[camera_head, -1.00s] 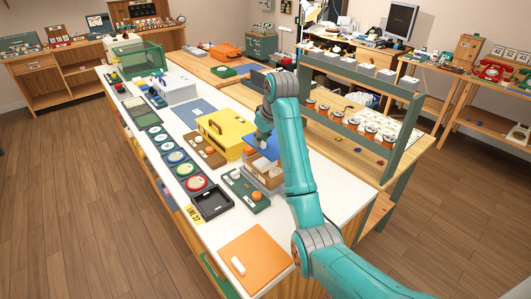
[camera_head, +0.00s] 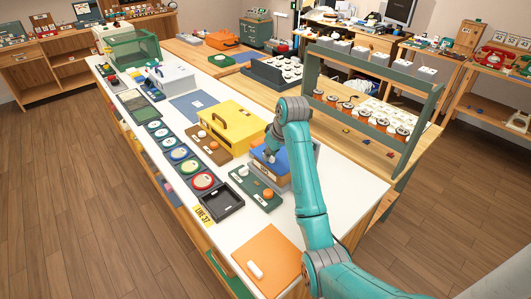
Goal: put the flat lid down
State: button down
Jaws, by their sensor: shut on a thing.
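The flat lid (camera_head: 262,158) is a blue panel, seen over the top of a small brown wooden box (camera_head: 264,172) near the middle of the white counter. My gripper (camera_head: 271,157) comes down on the lid from above and is shut on it. The lid looks about level and covers most of the box's top. I cannot tell whether it rests on the box or hangs just above it. My fingertips are small and partly hidden by my wrist.
A yellow case (camera_head: 222,127) stands close behind on the left. A green board with knobs (camera_head: 255,189) lies in front of the box. A black tray (camera_head: 222,203) and an orange board (camera_head: 267,260) lie nearer. Bare white counter (camera_head: 350,200) lies to the right.

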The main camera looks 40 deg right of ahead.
jog(key=shift+f, duration=0.45)
jog(key=c, duration=1.1)
grip_release()
jog(key=shift+c, duration=0.2)
jog(key=shift+r, duration=0.1)
